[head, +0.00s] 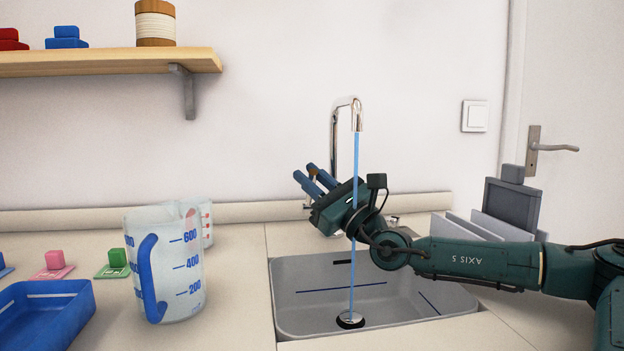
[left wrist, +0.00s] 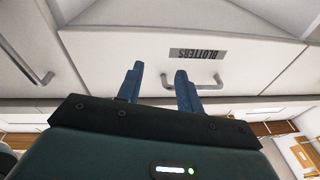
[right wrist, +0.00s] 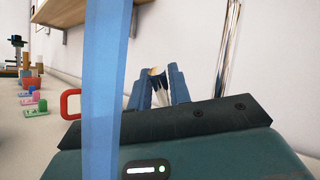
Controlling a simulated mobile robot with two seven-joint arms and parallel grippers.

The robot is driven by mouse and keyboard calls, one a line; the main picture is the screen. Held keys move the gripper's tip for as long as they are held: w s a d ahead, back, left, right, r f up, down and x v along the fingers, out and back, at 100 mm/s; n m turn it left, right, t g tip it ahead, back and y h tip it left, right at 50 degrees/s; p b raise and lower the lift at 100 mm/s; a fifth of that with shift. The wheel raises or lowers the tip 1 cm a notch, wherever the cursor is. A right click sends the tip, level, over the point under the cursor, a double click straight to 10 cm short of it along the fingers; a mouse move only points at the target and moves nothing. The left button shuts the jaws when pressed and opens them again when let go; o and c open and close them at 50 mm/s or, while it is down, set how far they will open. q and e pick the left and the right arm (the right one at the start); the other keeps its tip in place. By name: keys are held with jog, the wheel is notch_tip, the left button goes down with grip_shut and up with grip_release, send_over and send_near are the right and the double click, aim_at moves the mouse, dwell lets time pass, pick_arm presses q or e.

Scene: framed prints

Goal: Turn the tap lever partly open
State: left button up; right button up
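The chrome tap (head: 345,112) rises behind the sink, and a blue stream of water (head: 354,220) falls from its spout into the basin. My right gripper (head: 312,178) reaches in from the right, left of the tap column. Its two blue fingers lie on either side of the tap lever (right wrist: 157,88), which has a tan tip, and appear closed on it. The lever is mostly hidden by the gripper in the head view. My left gripper (left wrist: 158,82) is open and empty, with a drawer front beyond it; it is outside the head view.
The grey sink (head: 300,310) lies under my right arm. A measuring jug (head: 185,285) and a blue tray (head: 45,315) stand on the counter to the left. A grey rack (head: 510,205) stands at the right. A wooden shelf (head: 110,64) hangs above left.

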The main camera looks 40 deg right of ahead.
notch_tip(320, 180, up, 5)
jog(key=shift+r+p, duration=0.1)
jog(key=shift+p, duration=0.85)
notch_tip(320, 180, up, 4)
jog(key=shift+r+p, duration=0.1)
jog(key=shift+p, duration=0.8)
pick_arm(q)
jog(key=shift+a+g+y, duration=0.5)
jog(key=shift+a+y, duration=0.05)
jog(key=shift+y, duration=0.05)
pick_arm(e)
jog(key=shift+r, duration=0.35)
